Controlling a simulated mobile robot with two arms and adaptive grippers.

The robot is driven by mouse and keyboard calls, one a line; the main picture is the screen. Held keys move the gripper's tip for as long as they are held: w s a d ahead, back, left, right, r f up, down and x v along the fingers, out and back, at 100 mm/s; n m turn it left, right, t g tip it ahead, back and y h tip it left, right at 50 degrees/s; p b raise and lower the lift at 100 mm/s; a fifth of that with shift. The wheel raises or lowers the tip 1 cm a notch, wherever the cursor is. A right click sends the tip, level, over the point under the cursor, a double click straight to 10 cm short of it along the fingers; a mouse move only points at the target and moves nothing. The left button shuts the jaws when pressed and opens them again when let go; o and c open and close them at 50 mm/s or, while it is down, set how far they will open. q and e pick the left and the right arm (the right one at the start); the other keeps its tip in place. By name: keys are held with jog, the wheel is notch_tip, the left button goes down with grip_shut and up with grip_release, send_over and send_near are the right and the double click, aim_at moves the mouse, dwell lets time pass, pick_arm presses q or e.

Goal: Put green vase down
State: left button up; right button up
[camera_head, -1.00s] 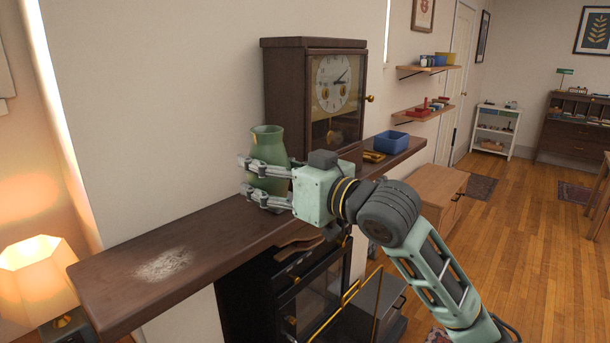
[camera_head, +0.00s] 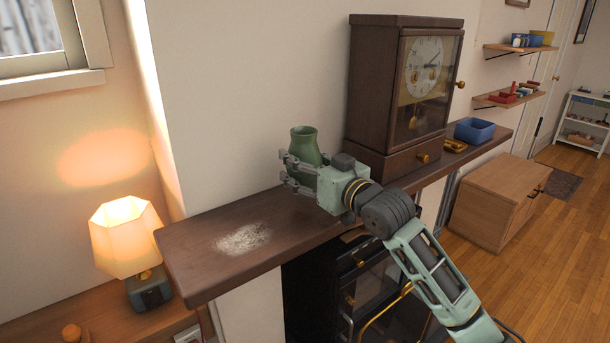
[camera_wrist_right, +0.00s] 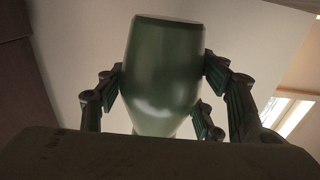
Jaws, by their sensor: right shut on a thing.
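The green vase (camera_head: 304,143) is upright in my right gripper (camera_head: 300,172), at the mantel shelf left of the clock. The fingers close around its body from the right. In the right wrist view the vase (camera_wrist_right: 164,70) fills the middle, with fingers of my right gripper (camera_wrist_right: 165,90) on both sides. The fingers hide its lower part in the head view, so I cannot tell whether its base touches the shelf. The dark wooden mantel shelf (camera_head: 200,262) runs from lower left to upper right. My left gripper is not in view.
A pale dusty patch (camera_head: 243,239) marks the shelf's bare left part. A wooden clock (camera_head: 377,90) stands right of the vase, with a blue box (camera_head: 474,131) beyond it. A lit lamp (camera_head: 126,236) stands lower left. A black stove (camera_head: 315,290) sits under the shelf.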

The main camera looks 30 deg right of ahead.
aim_at(305, 178)
notch_tip(305, 178, down, 3)
jog(key=shift+s+f+p, duration=0.1)
jog(key=shift+f+p, duration=0.05)
jog(key=shift+p, duration=0.2)
jog(key=shift+f, duration=0.15)
jog(key=o, duration=1.5)
jog(key=shift+f, duration=0.15)
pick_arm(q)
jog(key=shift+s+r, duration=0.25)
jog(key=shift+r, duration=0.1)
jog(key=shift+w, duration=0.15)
pick_arm(e)
jog(key=shift+s, duration=0.1)
jog(key=s+b, duration=0.1)
jog(key=s, duration=0.2)
jog(key=s+b, duration=0.1)
jog(key=s, duration=0.3)
jog(key=s+b, duration=0.1)
jog(key=s, duration=0.2)
jog(key=shift+s+d, duration=0.4)
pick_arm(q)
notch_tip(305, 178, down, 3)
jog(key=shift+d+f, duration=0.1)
pick_arm(e)
jog(key=shift+s, duration=0.5)
